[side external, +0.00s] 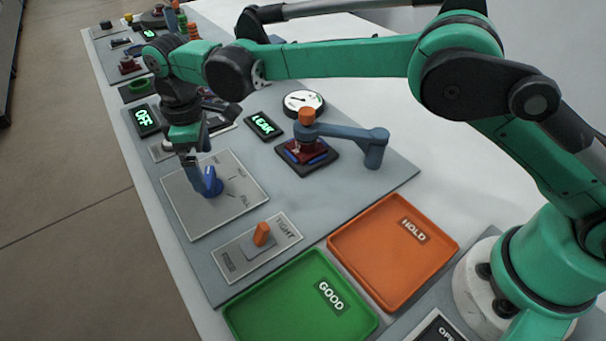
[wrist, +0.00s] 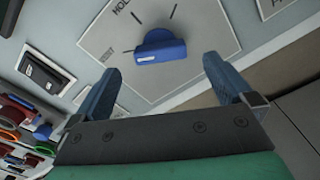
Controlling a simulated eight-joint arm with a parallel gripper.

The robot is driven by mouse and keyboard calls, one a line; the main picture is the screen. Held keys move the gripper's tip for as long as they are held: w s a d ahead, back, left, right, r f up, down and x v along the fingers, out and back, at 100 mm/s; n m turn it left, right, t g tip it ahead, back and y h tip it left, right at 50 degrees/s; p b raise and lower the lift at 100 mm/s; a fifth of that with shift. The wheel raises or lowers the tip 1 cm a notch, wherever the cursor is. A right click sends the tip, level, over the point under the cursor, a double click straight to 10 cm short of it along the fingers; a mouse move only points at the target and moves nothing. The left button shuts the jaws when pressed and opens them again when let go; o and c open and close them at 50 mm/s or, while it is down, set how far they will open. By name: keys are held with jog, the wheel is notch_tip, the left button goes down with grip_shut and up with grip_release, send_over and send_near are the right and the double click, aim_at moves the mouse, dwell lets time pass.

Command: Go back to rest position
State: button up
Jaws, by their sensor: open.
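My gripper (side external: 194,172) hangs low over a grey dial plate (side external: 236,202) in the side external view. Its two blue fingers are apart with nothing between them in the wrist view (wrist: 162,68). A blue knob (side external: 213,182) stands on the plate, very close to the fingers. In the wrist view the knob (wrist: 160,48) lies just beyond the fingertips, roughly centred between them, with a white mark on its face. I see a gap to both fingers there. The rest position itself is not marked in either view.
An orange switch (side external: 262,234) stands in front of the dial plate. A blue swing arm (side external: 345,135) reaches over a dark red part (side external: 305,151). Green GOOD (side external: 262,313) and orange HOLD (side external: 345,243) trays lie nearer my base. LEAK (side external: 264,125) and OFF (side external: 145,120) displays are lit.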

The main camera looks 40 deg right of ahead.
jog(key=shift+r, duration=1.1)
jog(key=shift+d+r, duration=0.25)
jog(key=shift+r, duration=0.05)
jog(key=s+d+r+m+t+y, duration=0.1)
jog(key=s+d+r+m+t, duration=0.15)
jog(key=d+r, duration=0.3)
jog(key=s+d+r+m+t, duration=0.1)
jog(key=d+r+m, duration=0.25)
jog(key=d, duration=0.35)
jog(key=s+d+f+m+t, duration=0.1)
jog(key=s+d+m+t, duration=0.1)
jog(key=s+d, duration=0.3)
jog(key=s+d+f+m+t+h, duration=0.1)
jog(key=s+d+f+m, duration=0.1)
jog(key=s+d+m, duration=0.2)
jog(key=s+d, duration=0.1)
jog(key=s, duration=0.1)
jog(key=shift+s+d+t, duration=0.25)
jog(key=shift+s+t, duration=0.1)
jog(key=shift+s, duration=0.05)
